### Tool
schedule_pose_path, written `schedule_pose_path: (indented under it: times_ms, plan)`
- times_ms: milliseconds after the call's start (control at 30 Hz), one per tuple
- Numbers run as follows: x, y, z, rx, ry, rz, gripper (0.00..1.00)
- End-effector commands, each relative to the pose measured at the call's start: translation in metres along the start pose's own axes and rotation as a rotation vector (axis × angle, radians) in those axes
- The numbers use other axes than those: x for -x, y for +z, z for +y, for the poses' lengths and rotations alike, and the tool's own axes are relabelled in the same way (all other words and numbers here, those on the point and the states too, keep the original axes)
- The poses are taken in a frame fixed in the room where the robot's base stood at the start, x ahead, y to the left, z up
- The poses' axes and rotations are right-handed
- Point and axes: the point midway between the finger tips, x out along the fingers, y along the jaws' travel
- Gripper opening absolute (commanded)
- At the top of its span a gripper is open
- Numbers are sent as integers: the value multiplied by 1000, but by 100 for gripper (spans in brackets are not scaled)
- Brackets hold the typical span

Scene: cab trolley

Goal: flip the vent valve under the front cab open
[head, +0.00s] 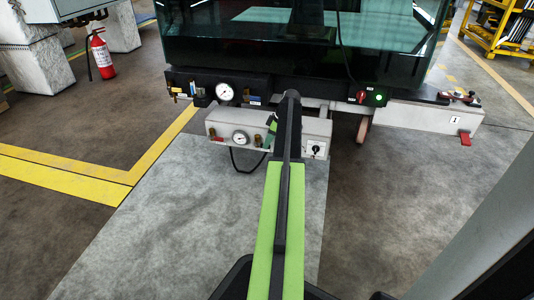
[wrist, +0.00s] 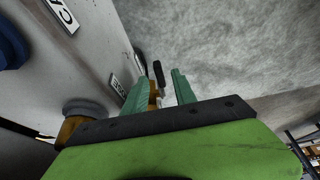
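My gripper (wrist: 160,92) shows two teal fingers standing apart in the wrist view, with nothing clamped between them. A small brass valve body (wrist: 153,97) with a dark lever (wrist: 159,72) shows between and just beyond the fingers, close to the left one; I cannot tell if they touch. A small label (wrist: 118,86) sits on the grey face beside it, too slanted to read surely. In the head view, my arm reaches to the grey box (head: 222,123) under the front cab (head: 240,50). A brass fitting (head: 258,140) shows there beside a teal finger; my arm hides part of the box.
The box also carries a gauge (head: 240,138) and a black rotary switch (head: 315,149). The dark beam above holds another gauge (head: 224,92), a red knob (head: 361,97) and a green light (head: 379,97). A larger brass fitting (wrist: 75,128) stands left in the wrist view.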

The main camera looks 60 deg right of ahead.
Motion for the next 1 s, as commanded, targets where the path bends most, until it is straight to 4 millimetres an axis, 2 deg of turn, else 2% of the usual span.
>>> schedule_pose_path:
  times_ms: [33,100,367,600,1000]
  plan:
    - [-12,2,0,0,0,0,33]
    - [-15,1,0,0,0,0,33]
    - [-13,-1,0,0,0,0,31]
    - [-13,-1,0,0,0,0,0]
    - [-13,-1,0,0,-1,0,0]
